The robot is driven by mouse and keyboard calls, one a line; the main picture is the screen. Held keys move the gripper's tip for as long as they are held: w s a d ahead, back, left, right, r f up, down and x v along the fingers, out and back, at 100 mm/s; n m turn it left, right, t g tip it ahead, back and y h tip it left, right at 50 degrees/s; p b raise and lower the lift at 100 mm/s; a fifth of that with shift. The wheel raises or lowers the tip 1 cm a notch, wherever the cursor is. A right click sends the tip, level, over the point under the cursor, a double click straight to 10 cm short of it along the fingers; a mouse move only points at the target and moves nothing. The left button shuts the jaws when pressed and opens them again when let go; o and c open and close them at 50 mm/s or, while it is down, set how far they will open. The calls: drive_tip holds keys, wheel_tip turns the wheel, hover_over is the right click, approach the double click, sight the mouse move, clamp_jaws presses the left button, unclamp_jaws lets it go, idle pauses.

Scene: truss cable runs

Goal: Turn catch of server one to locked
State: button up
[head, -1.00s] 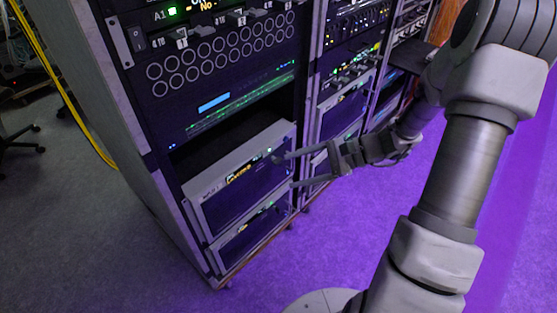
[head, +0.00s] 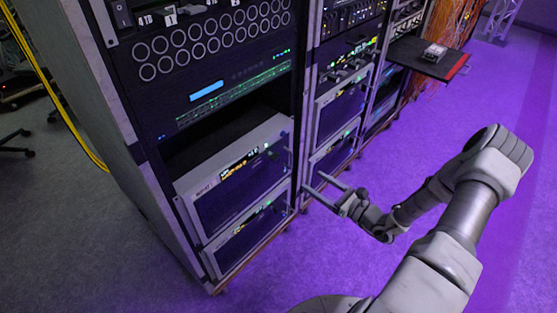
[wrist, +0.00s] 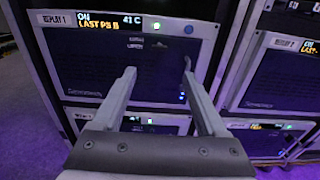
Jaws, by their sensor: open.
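Two server units with grey frames and dark fronts sit low in the left rack, an upper one (head: 232,185) and a lower one (head: 245,237). In the wrist view the upper unit (wrist: 85,70) has a lit display reading ON, 41 C, LAST PS, and a blue round button (wrist: 188,29). I cannot tell for sure which unit is server one, nor make out the catch or its setting. My gripper (head: 313,182) is open and empty, in front of the racks at the lower units' right side. In the wrist view its fingers (wrist: 158,75) overlap the upper unit's front.
A neighbouring rack (head: 335,105) with similar units stands to the right. A dark shelf (head: 425,62) with a small device juts out farther right. A yellow cable (head: 65,115) runs at the left.

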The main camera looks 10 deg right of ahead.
sight(277, 158)
drive_tip(key=b+x, duration=0.3)
drive_tip(key=x, duration=1.3)
drive_tip(key=shift+s, duration=0.1)
clamp_jaws()
